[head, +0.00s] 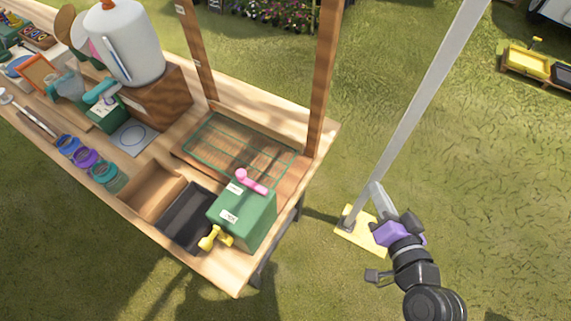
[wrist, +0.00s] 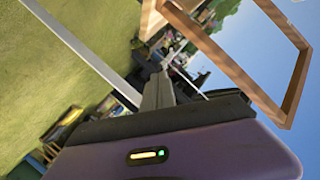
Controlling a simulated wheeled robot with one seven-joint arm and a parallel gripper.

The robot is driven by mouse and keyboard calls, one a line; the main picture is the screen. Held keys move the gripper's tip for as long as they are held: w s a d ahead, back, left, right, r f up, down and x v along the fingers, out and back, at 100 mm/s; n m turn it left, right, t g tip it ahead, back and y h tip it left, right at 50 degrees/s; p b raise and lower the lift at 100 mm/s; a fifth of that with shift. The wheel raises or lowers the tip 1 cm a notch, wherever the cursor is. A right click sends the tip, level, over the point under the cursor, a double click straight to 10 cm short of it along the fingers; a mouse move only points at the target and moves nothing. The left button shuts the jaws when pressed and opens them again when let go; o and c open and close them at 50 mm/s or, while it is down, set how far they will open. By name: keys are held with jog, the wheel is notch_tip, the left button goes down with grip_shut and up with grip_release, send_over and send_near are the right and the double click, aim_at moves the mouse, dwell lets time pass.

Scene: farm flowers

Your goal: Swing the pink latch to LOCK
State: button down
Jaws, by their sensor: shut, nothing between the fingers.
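The pink latch (head: 251,181) sits on top of a green box (head: 248,218) at the near right corner of the wooden table. Its arm points to the lower right in the head view. White labels show on the box, but their words are too small to read. My gripper (head: 376,188) is shut and empty, out over the grass to the right of the table, well apart from the latch. In the wrist view my gripper's fingers (wrist: 158,92) are together. I cannot make out the latch in that view.
A yellow knob (head: 214,238) sticks out at the box's front. A black tray (head: 186,215) and wooden tray (head: 152,190) lie left of the box. A tall wooden post (head: 325,75) rises behind it. A grey pole (head: 415,105) on a yellow base stands beside my gripper.

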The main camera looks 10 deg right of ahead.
aim_at(252, 182)
jog(key=w+a+y, duration=0.2)
jog(key=w+y, duration=0.2)
jog(key=w, duration=0.3)
jog(key=w+a+r+n+g+y, duration=0.2)
jog(key=w+a+r+g+y, duration=0.1)
jog(key=a+r+g+y, duration=0.25)
jog(key=s+a+r+n+g+y, duration=0.2)
jog(key=s+a+n+g+y, duration=0.1)
jog(key=s+a+y, duration=0.1)
jog(key=shift+s+r+g+y, duration=0.15)
jog(key=shift+s+g+y, duration=0.2)
jog(key=shift+s+y, duration=0.55)
jog(key=shift+w+a, duration=0.15)
jog(key=shift+a, duration=0.05)
jog(key=s+p+x, duration=0.2)
jog(key=p+x, duration=0.1)
jog(key=x, duration=0.9)
jog(key=shift+a+f, duration=0.25)
jog(key=shift+a, duration=0.5)
